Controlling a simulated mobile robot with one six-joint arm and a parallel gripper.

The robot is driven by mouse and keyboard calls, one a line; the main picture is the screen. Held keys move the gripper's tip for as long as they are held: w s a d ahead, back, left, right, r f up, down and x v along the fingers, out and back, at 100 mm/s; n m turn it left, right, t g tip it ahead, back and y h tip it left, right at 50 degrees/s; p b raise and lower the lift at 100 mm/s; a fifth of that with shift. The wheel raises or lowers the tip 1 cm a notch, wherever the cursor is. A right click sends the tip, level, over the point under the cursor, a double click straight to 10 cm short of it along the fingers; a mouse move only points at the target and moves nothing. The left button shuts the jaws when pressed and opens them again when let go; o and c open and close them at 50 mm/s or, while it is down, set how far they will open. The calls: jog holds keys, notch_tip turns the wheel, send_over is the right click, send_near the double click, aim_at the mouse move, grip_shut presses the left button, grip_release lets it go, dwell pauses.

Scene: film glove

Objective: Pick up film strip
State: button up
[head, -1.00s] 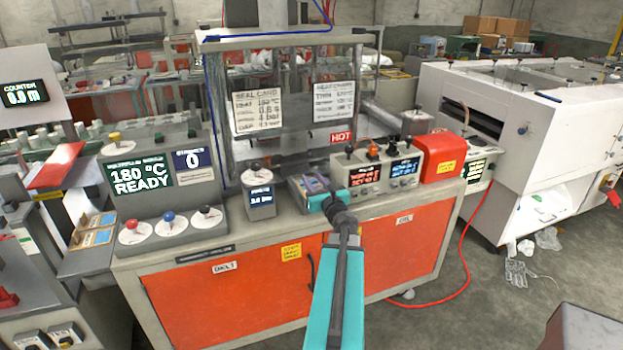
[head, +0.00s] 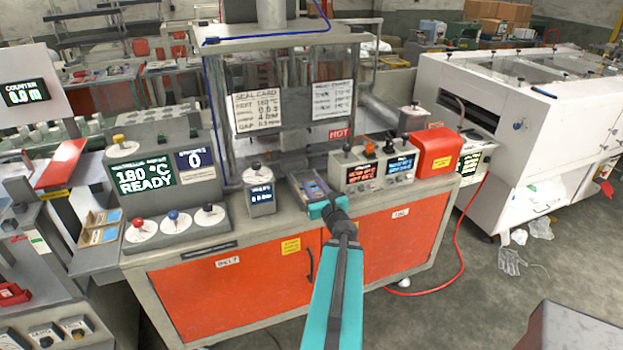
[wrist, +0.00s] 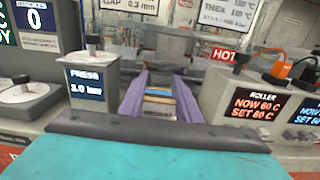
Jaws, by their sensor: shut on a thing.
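A small strip-like piece with blue, tan and dark bands (wrist: 158,105), which looks like the film strip, lies between the two purple fingers of my gripper (wrist: 158,80) in the wrist view. The fingers are shut on it from both sides. In the head view my gripper (head: 313,187) reaches over the bench's front edge into a small grey tray (head: 297,194). The strip is too small there to make out clearly. I cannot tell whether it touches the tray floor.
The press readout box (head: 260,194) stands left of the tray. The roller control box (head: 375,167) and red box (head: 435,151) stand right. Behind is the sealing frame with a HOT sign (head: 341,134). A red hose (head: 463,255) crosses the floor.

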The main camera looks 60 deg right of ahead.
jog(key=shift+s+a+r+p, duration=0.3)
jog(key=shift+s+a+p, duration=0.4)
jog(key=shift+p, duration=1.2)
jog(key=shift+s+a+f+p, duration=0.15)
jog(key=shift+a+p, duration=0.25)
jog(key=shift+p, duration=0.25)
jog(key=shift+a, duration=0.1)
